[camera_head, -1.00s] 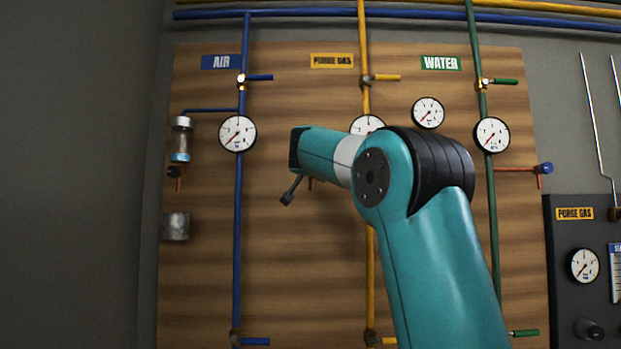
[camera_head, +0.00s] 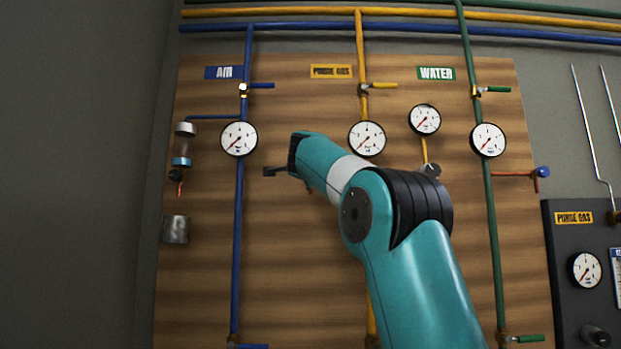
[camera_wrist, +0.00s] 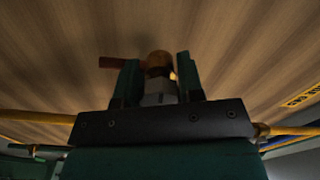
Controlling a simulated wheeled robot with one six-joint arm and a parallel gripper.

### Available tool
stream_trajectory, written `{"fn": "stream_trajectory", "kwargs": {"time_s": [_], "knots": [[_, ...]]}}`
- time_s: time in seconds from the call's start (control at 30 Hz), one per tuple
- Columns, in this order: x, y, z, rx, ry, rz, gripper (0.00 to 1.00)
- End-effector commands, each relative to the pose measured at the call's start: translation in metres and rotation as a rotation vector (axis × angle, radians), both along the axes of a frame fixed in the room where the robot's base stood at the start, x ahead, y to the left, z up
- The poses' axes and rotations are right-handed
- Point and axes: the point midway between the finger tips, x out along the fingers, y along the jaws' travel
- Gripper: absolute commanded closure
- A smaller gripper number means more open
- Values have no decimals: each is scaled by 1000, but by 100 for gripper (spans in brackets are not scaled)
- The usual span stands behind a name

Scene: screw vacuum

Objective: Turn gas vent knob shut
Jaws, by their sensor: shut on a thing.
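In the wrist view my gripper (camera_wrist: 158,78) has its two dark green fingers on either side of a brass and grey vent knob (camera_wrist: 158,63), close to the wooden board. The jaws are shut on it. A dark red handle (camera_wrist: 120,62) sticks out to the left of the knob, past the left finger. In the head view my teal arm reaches up to the board in front of the yellow purge gas pipe (camera_head: 364,100). My arm hides most of the knob and the fingers there.
The purge gas gauge (camera_head: 367,138) is just right of and above my wrist. The blue air pipe (camera_head: 238,220) runs down to the left, and the green water pipe (camera_head: 492,250) to the right. A dark panel (camera_head: 560,300) stands at lower right.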

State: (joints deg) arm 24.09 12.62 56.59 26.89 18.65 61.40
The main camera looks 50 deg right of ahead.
Motion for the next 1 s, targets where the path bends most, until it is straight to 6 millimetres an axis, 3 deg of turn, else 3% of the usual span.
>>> {"fn": "stream_trajectory", "kwargs": {"time_s": [0.73,0.77,0.87,1.0], "knots": [[-1,-1,-1,63,-68,-4,89],[-1,-1,-1,63,-68,-4,63],[-1,-1,-1,63,-69,-4,40],[0,0,-1,62,-68,-2,40]]}}
